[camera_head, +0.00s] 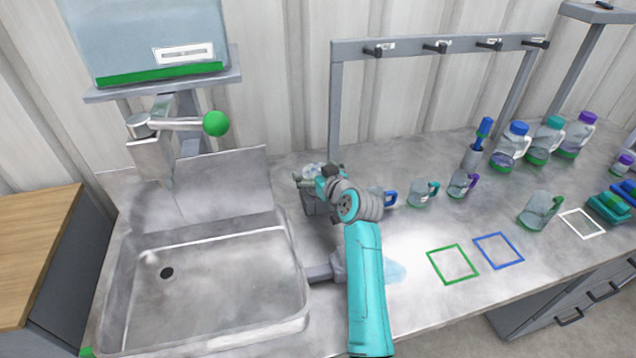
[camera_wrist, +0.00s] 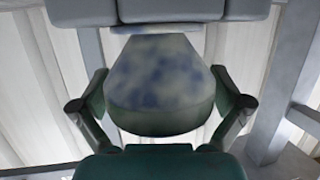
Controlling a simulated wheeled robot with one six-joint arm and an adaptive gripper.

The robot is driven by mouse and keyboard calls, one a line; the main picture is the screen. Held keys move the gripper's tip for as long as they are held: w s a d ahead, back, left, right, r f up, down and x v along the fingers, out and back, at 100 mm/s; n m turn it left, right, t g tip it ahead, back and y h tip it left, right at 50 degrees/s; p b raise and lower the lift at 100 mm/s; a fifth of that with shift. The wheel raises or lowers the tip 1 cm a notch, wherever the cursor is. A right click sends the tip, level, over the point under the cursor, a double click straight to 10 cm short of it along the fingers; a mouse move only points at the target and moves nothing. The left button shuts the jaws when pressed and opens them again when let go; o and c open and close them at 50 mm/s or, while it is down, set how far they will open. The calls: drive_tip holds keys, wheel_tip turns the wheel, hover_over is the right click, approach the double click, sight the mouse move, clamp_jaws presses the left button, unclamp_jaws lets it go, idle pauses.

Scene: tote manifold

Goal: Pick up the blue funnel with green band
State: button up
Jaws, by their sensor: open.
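I cannot pick out the blue funnel with green band for certain in either view. My gripper (camera_head: 310,184) is open at the end of my teal arm, over the counter just right of the sink. A small pale, clear-looking piece (camera_head: 311,170) shows right behind it in the head view, mostly hidden by my gripper. In the wrist view, a grey-green rounded shape with blue blotches (camera_wrist: 160,85) fills the middle, with a dark finger on each side. I cannot tell what that shape is, or whether the fingers touch it.
A metal sink (camera_head: 215,290) lies left of my arm, below a clear bluish tank (camera_head: 150,40) and a green-knobbed lever (camera_head: 215,123). Mugs, one being a teal-handled mug (camera_head: 421,192), and bottles stand to the right. A hook rail (camera_head: 400,48) rises behind. Green (camera_head: 453,264) and blue (camera_head: 498,250) outlines mark bare counter.

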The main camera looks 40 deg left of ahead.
drive_tip(key=shift+w+a, duration=0.1)
drive_tip(key=shift+a, duration=0.15)
drive_tip(key=shift+c, duration=0.3)
drive_tip(key=c, duration=0.9)
